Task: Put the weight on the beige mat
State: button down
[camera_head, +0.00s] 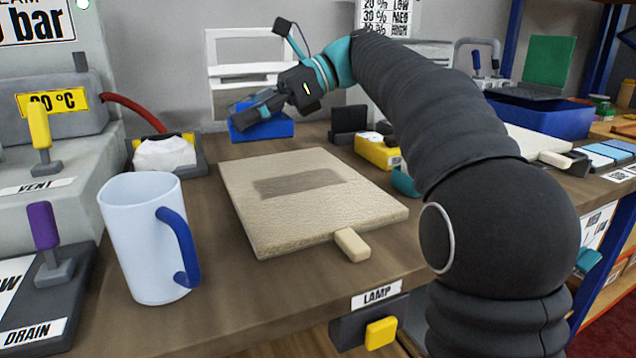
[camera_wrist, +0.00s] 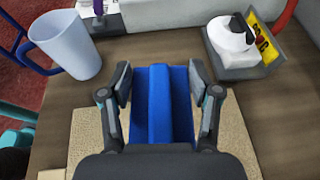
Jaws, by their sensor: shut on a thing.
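The blue block (camera_head: 275,128), which I take as the weight, is between the jaws of my gripper (camera_head: 255,115). In the wrist view the blue block (camera_wrist: 163,110) fills the space between the two fingers of my gripper (camera_wrist: 162,80), with one finger against each side. The beige mat (camera_head: 290,225) lies flat on the bench, with a darker rectangular patch near its middle. In the wrist view the beige mat (camera_wrist: 238,130) shows on both sides of the held block, below it. The block's underside is hidden.
A pale mug with a blue handle (camera_head: 145,235) stands left of the mat. A dark holder with white contents (camera_head: 165,155) is behind it. A yellow box (camera_head: 375,152) stands right of the mat's back. A small beige piece (camera_head: 352,244) sits at the mat's front edge.

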aim_at(304, 188)
jog(key=z, duration=1.05)
jog(key=k, duration=1.7)
jog(key=u, duration=1.5)
